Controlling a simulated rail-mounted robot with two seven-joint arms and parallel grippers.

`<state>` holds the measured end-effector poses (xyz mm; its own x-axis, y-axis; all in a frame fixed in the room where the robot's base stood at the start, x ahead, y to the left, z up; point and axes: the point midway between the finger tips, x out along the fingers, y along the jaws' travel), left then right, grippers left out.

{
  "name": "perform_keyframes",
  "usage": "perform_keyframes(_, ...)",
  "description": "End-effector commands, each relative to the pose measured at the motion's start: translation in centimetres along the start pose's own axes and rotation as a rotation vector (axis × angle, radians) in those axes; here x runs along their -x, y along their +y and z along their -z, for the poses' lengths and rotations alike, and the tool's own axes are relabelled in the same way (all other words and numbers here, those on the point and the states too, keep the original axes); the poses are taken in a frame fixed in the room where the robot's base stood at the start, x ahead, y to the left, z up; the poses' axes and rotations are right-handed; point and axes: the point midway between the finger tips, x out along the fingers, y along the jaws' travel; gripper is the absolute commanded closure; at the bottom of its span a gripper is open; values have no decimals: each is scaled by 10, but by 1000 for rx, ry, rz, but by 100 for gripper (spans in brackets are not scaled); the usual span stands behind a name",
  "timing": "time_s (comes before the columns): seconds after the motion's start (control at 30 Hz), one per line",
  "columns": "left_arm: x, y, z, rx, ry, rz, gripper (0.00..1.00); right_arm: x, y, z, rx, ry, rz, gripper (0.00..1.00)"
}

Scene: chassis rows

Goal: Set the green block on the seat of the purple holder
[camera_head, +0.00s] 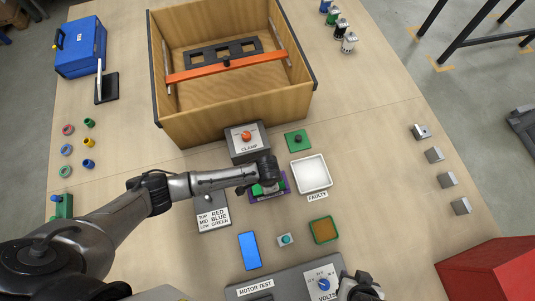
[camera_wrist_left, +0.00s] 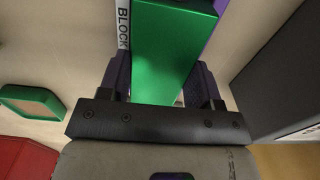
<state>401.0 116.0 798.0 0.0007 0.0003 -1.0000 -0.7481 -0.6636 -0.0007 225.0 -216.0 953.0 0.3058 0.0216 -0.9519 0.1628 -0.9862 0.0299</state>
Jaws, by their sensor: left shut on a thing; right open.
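The purple holder (camera_head: 255,200) lies mid-table in the head view, mostly hidden under my left gripper (camera_head: 267,187). My left gripper is shut on the green block, which fills the top middle of the left wrist view (camera_wrist_left: 173,45). A bit of purple (camera_wrist_left: 222,22) and a white strip lettered BLOCK (camera_wrist_left: 124,24) show beside the block there. The block is at the holder; I cannot tell whether it rests on the seat or hangs just above it. My right gripper (camera_head: 360,288) is open at the bottom edge of the head view, near the voltage panel, apart from the holder.
The CLAMP box (camera_head: 244,152) stands just behind the holder. The white FAULTY tray (camera_head: 311,174) is to its right and the lettered grey plate (camera_head: 214,220) to its left. A large wooden crate (camera_head: 225,115) is at the back.

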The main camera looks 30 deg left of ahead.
Motion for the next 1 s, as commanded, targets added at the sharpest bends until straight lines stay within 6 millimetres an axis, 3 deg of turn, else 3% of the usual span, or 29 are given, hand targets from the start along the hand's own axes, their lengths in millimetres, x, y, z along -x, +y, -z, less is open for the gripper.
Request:
perform_keyframes(0.23,-7,0,1,0,3,0,85,-4,2,-2,7,-1,-6,57)
perform_keyframes(0.27,-7,0,1,0,3,0,41,-4,2,-2,8,-1,-6,57)
perform_keyframes(0.57,-6,0,0,0,1,0,12,-3,3,-2,9,-2,-7,57)
perform_keyframes(0.83,-6,0,0,0,-1,0,12,-3,1,-1,4,-1,-3,57)
perform_keyframes(1.0,13,0,1,0,3,0,12,2,0,0,1,0,-1,57)
